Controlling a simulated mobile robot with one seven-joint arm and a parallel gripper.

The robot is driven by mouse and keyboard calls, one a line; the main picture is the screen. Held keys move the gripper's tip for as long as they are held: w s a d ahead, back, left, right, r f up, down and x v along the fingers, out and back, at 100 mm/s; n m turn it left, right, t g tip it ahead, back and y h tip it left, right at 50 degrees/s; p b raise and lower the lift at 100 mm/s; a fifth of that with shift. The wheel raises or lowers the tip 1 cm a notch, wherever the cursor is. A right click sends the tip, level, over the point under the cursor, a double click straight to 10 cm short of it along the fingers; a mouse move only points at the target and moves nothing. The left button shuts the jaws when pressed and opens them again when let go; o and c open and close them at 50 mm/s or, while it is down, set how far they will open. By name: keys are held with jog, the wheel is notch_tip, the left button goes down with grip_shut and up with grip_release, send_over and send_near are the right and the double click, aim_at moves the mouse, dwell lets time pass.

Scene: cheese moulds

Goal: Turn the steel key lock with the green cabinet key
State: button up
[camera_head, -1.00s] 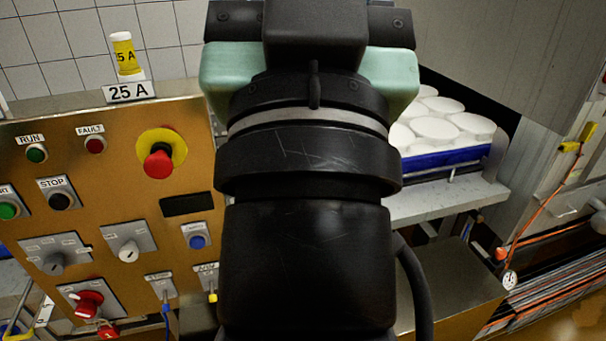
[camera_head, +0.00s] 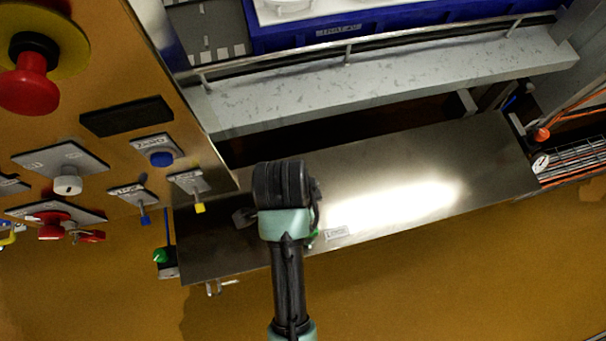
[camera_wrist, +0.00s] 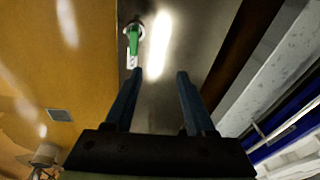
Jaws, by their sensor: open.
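A green key (camera_wrist: 134,40) shows beyond my fingertips in the wrist view. It sits at a round steel piece (camera_wrist: 139,29), which may be the steel lock; I cannot tell whether it is inserted. A small white label (camera_wrist: 131,62) is just below it, on the metal surface near its edge. In the head view a bit of green (camera_head: 313,238) peeks out beside my arm, probably this key. My gripper (camera_wrist: 160,73) is open and empty, its two fingers apart. The key is ahead of the left fingertip, not between the fingers. My arm hides the fingertips in the head view.
The brown control panel at left carries a red emergency button (camera_head: 28,82) and switches with a blue key (camera_head: 144,215) and a yellow key (camera_head: 199,206). Another green item (camera_head: 160,256) hangs below. A grey shelf (camera_head: 380,90) with a blue crate (camera_head: 400,22) stands behind.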

jog(key=shift+m+g, duration=0.4)
jog(key=shift+g, duration=0.4)
jog(key=s+f, duration=0.3)
jog(key=shift+s+d, duration=0.3)
jog(key=shift+s, duration=0.1)
jog(key=f, duration=0.4)
jog(key=d+f+b, duration=0.1)
jog(key=f, duration=0.3)
jog(key=f+b, duration=0.1)
jog(key=f, duration=0.3)
jog(key=shift+w+d, duration=0.2)
jog(key=shift+w, duration=0.2)
jog(key=shift+c, duration=0.3)
grip_shut()
